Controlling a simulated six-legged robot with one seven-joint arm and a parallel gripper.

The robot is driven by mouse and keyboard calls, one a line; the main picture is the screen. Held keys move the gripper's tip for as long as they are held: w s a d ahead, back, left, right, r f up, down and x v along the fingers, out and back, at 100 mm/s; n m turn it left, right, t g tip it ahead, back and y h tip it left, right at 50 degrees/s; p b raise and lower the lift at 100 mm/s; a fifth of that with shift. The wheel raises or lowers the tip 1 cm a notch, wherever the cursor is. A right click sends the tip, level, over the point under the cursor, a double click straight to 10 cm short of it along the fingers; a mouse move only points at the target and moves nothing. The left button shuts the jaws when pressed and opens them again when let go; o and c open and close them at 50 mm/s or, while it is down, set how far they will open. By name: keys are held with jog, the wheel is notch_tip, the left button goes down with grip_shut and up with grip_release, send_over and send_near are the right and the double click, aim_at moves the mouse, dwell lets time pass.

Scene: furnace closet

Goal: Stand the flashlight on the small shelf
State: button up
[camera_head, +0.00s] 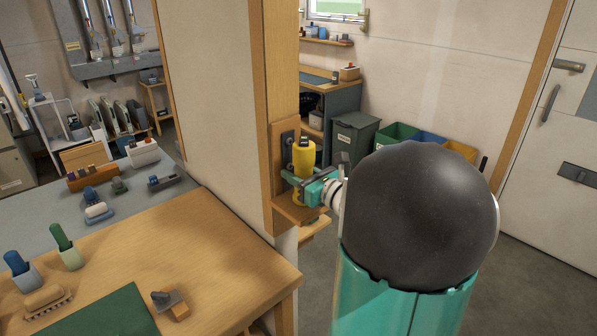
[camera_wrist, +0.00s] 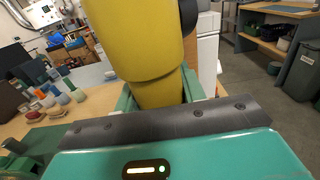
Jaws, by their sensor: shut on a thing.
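The yellow flashlight (camera_head: 304,157) stands upright at the small wooden shelf (camera_head: 294,212), which is fixed to the end of the partition wall. My gripper (camera_head: 311,187) is shut around the lower part of the flashlight. The flashlight also fills the upper middle of the wrist view (camera_wrist: 140,40), with the teal fingers on either side of it. Its base is close above or on the shelf board; I cannot tell whether it touches. The gripper and arm hide part of the shelf.
The wooden workbench (camera_head: 190,260) at left holds several bottles, brushes and a green mat (camera_head: 105,315). The wall post (camera_head: 280,90) rises right behind the shelf. A dark bin (camera_head: 354,137) and colored bins stand at the back. Floor to the right is open.

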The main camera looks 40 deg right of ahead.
jog(key=shift+d+f, duration=0.15)
jog(key=o, duration=1.2)
jog(key=shift+f, duration=0.15)
